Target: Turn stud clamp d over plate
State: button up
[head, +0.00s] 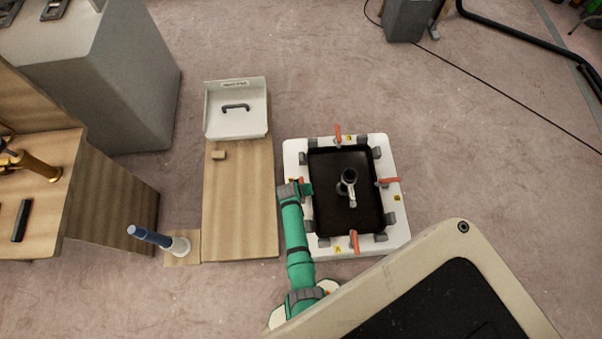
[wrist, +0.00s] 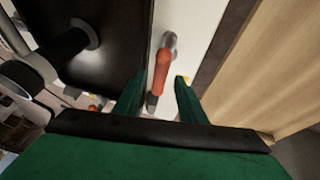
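The black plate (head: 335,215) lies inside a white frame (head: 402,228), with orange-handled clamps around it. The stud clamp on the frame's left side is mostly hidden by my gripper (head: 303,188) in the head view. In the wrist view its orange handle (wrist: 161,72) lies roughly along the white border, beside the plate (wrist: 120,40) rather than clearly across it. My gripper (wrist: 160,78) is open, with its green fingers on either side of the handle. I cannot tell whether they touch it. A yellow tag shows by the right finger; its letter is unreadable.
Other orange clamp handles stand at the frame's top (head: 338,134), right (head: 389,181) and bottom (head: 354,242). A dark post fitting (head: 349,180) rises from the plate. A wooden bench (head: 238,200) with a white tray (head: 235,120) adjoins on the left.

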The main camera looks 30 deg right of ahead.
jog(key=shift+x, duration=1)
grip_shut()
